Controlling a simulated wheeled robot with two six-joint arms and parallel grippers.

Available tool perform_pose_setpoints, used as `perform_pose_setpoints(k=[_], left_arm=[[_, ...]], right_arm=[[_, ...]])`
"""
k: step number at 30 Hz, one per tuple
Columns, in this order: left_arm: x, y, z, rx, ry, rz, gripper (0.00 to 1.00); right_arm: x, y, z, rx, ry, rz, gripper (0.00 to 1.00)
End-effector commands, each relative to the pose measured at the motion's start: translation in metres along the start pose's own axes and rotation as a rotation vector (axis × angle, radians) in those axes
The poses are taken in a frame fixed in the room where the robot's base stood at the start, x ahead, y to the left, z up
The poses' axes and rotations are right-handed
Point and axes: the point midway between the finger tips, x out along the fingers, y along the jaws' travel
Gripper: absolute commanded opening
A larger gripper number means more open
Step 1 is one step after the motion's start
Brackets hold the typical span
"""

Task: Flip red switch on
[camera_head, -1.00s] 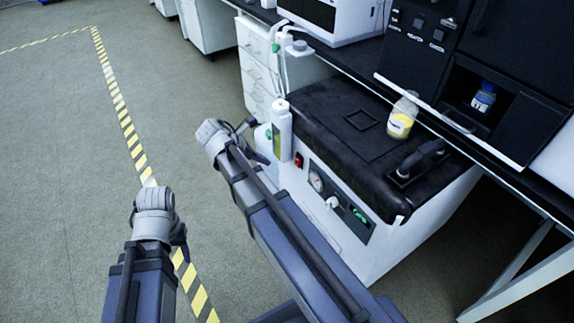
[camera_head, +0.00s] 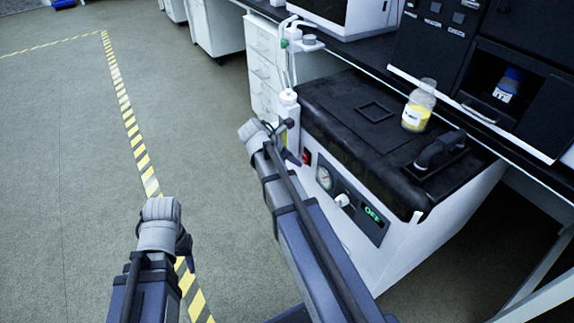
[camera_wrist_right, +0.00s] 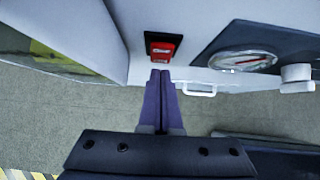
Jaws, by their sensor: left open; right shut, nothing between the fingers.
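The red switch (camera_head: 306,157) is on the white front panel of the black-topped machine (camera_head: 340,222), left of a round gauge (camera_head: 324,178). In the right wrist view the red switch (camera_wrist_right: 162,46) sits in a black frame, just past my fingertips. My right gripper (camera_head: 294,160) is shut and empty beside the switch; its closed fingers (camera_wrist_right: 160,76) point at the switch's lower edge. I cannot tell whether they touch it. A small display (camera_head: 372,214) on the panel glows green and appears to read OFF. My left gripper (camera_head: 190,262) is open and empty above the floor, lower left.
A bottle with yellow contents (camera_head: 418,108) stands on the machine's black top, near a black handle (camera_head: 440,150). A white-capped bottle (camera_head: 289,108) is at its left corner, close to my right arm. The floor at left is clear, with striped tape (camera_head: 128,120).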

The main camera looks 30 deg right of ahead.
Motion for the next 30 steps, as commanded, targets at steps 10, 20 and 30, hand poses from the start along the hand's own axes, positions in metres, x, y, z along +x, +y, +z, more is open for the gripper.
perform_pose_setpoints(k=[10,20,30], left_arm=[[0.0007,0.0001,0.0000,0.000,0.000,0.000,0.50],[0.0039,0.0005,-0.0002,0.000,0.000,0.000,0.50],[-0.0021,-0.0001,0.0001,0.000,0.000,0.000,0.50]], right_arm=[[0.0044,0.0000,0.0045,0.000,0.000,0.000,0.00],[0.0110,-0.0001,0.0077,0.000,0.000,0.000,0.00],[0.0060,0.0000,0.0111,0.000,0.000,0.000,0.00]])
